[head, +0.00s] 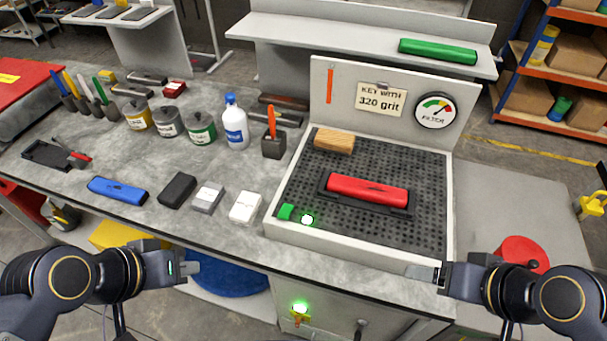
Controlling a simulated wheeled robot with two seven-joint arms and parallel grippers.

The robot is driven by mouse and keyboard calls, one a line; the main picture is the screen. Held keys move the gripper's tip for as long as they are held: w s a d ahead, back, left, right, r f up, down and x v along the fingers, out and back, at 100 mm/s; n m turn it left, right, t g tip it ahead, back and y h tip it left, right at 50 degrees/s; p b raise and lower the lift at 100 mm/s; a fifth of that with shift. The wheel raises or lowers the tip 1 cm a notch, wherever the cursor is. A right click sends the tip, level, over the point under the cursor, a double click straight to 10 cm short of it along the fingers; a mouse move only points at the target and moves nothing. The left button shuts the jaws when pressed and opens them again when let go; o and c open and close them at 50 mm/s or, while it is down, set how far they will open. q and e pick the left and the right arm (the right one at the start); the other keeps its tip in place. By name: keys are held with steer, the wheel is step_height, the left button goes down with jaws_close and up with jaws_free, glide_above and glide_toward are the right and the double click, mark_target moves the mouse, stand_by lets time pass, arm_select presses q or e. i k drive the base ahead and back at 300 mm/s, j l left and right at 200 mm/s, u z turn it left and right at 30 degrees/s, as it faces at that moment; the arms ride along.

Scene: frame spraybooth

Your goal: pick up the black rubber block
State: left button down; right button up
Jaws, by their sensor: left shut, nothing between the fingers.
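The black rubber block (178,190) lies flat on the grey worktop, between a blue bar-shaped piece (118,191) and a grey-and-white block (208,197). My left gripper (192,269) is shut and empty in front of the bench's front edge, below the block in the picture and apart from it. My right gripper (420,272) is at the front right, by the front rim of the perforated booth tray; its finger gap is too small to read.
A white block (246,207) stands right of the grey one. The booth tray (345,245) holds a red piece (367,189) in a dark cradle and a wooden block (334,140). Behind stand paint cans (201,128), a white-blue bottle (235,125) and a tool holder (273,146).

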mark_target(176, 192)
steer(key=j+z, duration=0.2)
steer(key=j, duration=0.3)
steer(key=k+j+z, duration=0.2)
steer(key=j, duration=0.25)
steer(key=i+j+z, duration=0.2)
steer(key=j, duration=0.15)
steer(key=j+z, duration=0.15)
steer(key=j, duration=0.2)
steer(key=i+j+z, duration=0.2)
steer(key=j, duration=0.2)
steer(key=k+l, duration=0.05)
steer(key=k, duration=0.05)
